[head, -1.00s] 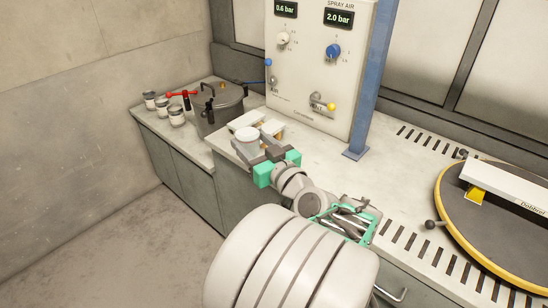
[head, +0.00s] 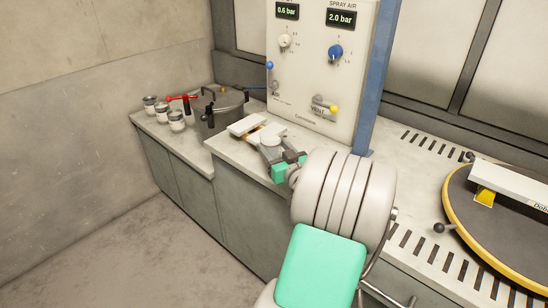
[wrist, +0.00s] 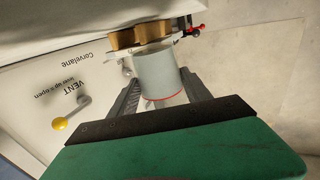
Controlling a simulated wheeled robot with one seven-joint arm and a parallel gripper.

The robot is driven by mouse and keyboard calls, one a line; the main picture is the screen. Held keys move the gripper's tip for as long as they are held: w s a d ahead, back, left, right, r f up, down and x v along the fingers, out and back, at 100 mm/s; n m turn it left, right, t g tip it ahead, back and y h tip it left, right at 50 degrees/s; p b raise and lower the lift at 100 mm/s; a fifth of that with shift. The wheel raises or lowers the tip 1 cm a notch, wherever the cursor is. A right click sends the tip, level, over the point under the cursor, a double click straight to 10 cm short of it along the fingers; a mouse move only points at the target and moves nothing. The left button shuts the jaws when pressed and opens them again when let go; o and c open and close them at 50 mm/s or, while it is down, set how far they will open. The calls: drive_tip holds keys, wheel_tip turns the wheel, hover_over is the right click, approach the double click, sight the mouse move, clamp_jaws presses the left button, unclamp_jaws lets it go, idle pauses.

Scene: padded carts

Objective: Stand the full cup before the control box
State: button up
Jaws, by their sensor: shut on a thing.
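The cup is a plain grey cylinder with a thin red line round it in the wrist view (wrist: 157,72). My gripper (wrist: 160,88) is shut on it, one finger on each side. In the head view my gripper (head: 273,154) is over the counter in front of the control box, with the cup (head: 270,143) small and partly hidden between its fingers. Its contents and whether it touches the counter cannot be made out. The control box (head: 312,75) is a pale upright panel with two pressure displays, knobs and a yellow-tipped vent lever.
A pale block-like holder (head: 246,125) stands just left of the cup. A blue post (head: 372,85) edges the box. A round turntable (head: 500,225) and slotted counter lie right.

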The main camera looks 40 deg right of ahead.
sight(274, 157)
drive_tip(key=shift+f, duration=1.6)
drive_tip(key=shift+f+b, duration=0.25)
drive_tip(key=shift+b, duration=0.3)
drive_tip(key=o, duration=1.3)
drive_tip(key=shift+r, duration=0.1)
drive_tip(key=shift+o, duration=0.2)
